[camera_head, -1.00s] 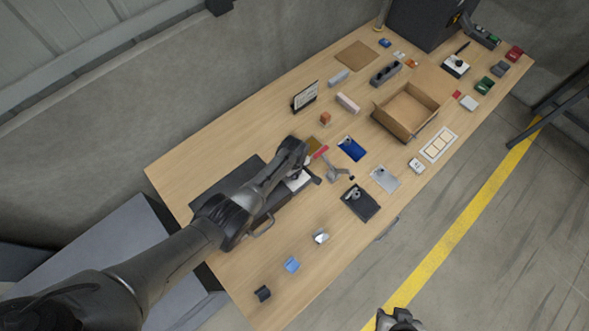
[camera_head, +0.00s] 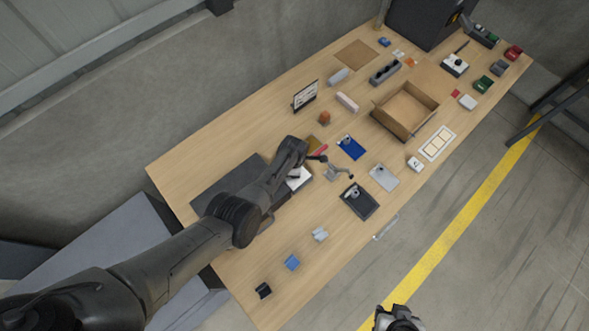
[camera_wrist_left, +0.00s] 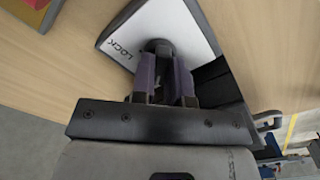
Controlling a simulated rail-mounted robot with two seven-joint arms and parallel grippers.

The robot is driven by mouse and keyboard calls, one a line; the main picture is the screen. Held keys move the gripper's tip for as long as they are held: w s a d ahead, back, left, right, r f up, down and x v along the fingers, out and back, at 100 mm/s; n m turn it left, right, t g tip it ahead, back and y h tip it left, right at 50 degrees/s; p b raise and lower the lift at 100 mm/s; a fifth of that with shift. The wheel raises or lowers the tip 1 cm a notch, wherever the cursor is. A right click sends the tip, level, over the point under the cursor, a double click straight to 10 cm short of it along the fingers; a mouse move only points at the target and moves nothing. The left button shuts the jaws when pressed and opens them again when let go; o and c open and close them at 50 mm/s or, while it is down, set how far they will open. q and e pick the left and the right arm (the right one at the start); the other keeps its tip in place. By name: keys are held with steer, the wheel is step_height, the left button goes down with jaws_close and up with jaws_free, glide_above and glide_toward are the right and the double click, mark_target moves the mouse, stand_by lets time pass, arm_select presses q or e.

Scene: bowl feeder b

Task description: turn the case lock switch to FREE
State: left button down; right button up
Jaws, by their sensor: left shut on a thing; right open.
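The case lock switch shows in the left wrist view as a dark round knob (camera_wrist_left: 157,45) on a pale panel (camera_wrist_left: 187,22) with the printed word LOCK. My left gripper (camera_wrist_left: 162,68) is shut on the knob, its fingers on either side of it. The fingers cover most of the knob, so its pointing direction is hard to tell. No FREE mark shows. In the head view, my left gripper (camera_head: 296,166) reaches over the white panel (camera_head: 299,182) beside a dark case (camera_head: 228,184). My right gripper (camera_head: 398,319) is open and empty, off the table's front edge.
A silver stand (camera_head: 335,172), a blue plate (camera_head: 351,147) and a black tray (camera_head: 361,206) lie close to the right of my left gripper. An open cardboard box (camera_head: 405,108) stands farther right. Small blocks lie toward the near-left table corner.

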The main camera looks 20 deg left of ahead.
arm_select(q)
steer(key=shift+n, duration=0.5)
steer(key=c, duration=1.1)
jaws_free()
steer(key=shift+r, duration=0.15)
steer(key=shift+r+p, duration=0.3)
steer(key=shift+p, duration=0.05)
steer(key=shift+r+p, duration=1.75)
steer(key=shift+r, duration=4.7)
